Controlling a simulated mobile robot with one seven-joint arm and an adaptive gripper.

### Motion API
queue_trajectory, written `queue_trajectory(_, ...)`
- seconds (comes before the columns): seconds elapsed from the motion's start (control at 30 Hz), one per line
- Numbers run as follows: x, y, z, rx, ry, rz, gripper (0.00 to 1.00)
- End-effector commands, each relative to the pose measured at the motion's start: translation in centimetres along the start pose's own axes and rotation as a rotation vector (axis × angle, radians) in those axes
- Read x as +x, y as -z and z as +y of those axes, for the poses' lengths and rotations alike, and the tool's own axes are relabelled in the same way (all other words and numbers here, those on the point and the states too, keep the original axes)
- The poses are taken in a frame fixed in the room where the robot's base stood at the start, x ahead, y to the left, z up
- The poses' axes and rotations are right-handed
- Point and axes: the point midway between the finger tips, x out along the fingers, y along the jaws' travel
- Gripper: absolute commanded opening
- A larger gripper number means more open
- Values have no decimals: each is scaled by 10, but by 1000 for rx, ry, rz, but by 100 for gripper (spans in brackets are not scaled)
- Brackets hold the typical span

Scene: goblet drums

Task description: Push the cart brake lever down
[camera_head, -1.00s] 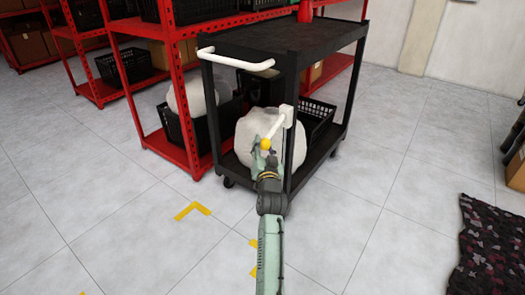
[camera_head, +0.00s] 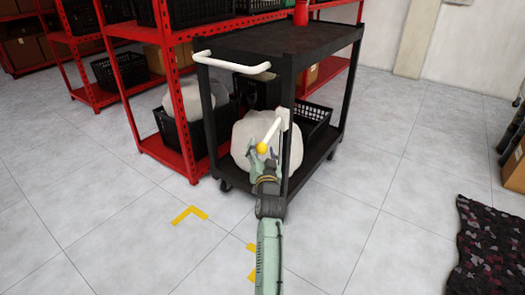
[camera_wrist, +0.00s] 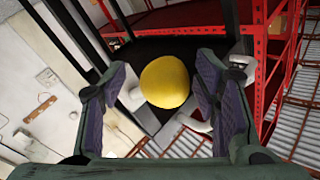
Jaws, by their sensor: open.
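The black cart (camera_head: 250,46) stands in the upper middle of the head view, with a white push handle (camera_head: 232,62) at its near end. The brake lever (camera_head: 270,133) is a white bar ending in a yellow ball knob (camera_head: 261,148). It slants down and left from a white mount on the cart's near post. My gripper (camera_head: 262,160) is open just below the knob. In the wrist view the yellow knob (camera_wrist: 167,82) appears between the two dark finger pads (camera_wrist: 166,92), with gaps on both sides. I cannot tell whether anything touches it.
White sacks (camera_head: 240,143) and a black crate (camera_head: 312,118) sit on the cart's lower shelf. A red shelving rack (camera_head: 177,90) stands close at its left. A patterned mat (camera_head: 490,240) lies at the right. The floor around the cart's near end is clear.

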Motion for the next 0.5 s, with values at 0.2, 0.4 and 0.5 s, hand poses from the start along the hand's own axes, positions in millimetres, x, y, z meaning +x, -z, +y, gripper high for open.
queue_trajectory(0.2, 0, 3, -3, 0, 3, 1, 56)
queue_trajectory(0.4, 3, 29, -14, -1, 5, 5, 56)
queue_trajectory(0.5, 5, 48, -22, -1, 4, 5, 56)
